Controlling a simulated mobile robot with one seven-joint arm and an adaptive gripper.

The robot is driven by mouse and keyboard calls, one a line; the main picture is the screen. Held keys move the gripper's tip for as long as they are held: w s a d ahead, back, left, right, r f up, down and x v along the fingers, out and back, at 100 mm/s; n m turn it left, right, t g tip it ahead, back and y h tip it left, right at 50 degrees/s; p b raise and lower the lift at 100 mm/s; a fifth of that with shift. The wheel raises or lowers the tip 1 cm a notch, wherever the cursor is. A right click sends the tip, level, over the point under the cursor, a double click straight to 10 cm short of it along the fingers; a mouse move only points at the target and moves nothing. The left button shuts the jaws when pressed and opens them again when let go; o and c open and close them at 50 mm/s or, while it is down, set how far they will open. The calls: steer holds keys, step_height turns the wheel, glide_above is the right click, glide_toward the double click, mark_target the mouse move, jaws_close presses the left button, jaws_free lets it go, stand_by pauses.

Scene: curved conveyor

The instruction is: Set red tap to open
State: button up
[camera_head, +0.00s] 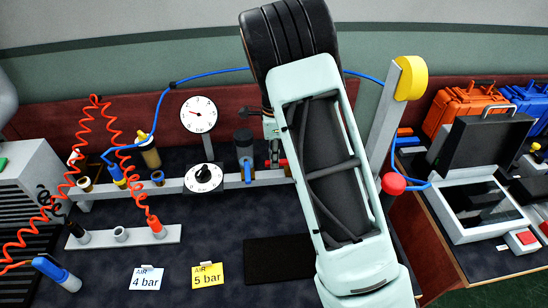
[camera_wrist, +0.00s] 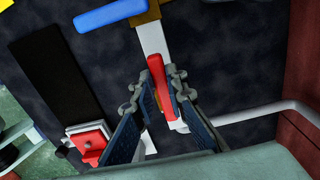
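The red tap handle (camera_wrist: 158,80) shows in the wrist view, lying lengthwise between the tips of my gripper's two fingers. My gripper (camera_wrist: 159,92) is open around it, with a narrow gap; I cannot tell whether a fingertip touches the handle. In the head view, my gripper (camera_head: 272,140) is at the pipe rail behind my arm, and only a bit of red (camera_head: 283,162) shows beside it. The rest of the tap is hidden there.
A blue-handled valve (camera_head: 246,160) stands left of my gripper; its blue handle (camera_wrist: 108,15) shows in the wrist view. Gauges (camera_head: 198,114), a red coiled hose (camera_head: 139,185) and a red knob (camera_head: 393,183) are nearby. A black mat (camera_head: 270,262) lies in front.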

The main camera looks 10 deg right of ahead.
steer(key=o, duration=0.4)
steer(key=shift+o, duration=0.2)
step_height(320, 180, up, 12)
stand_by(0.5)
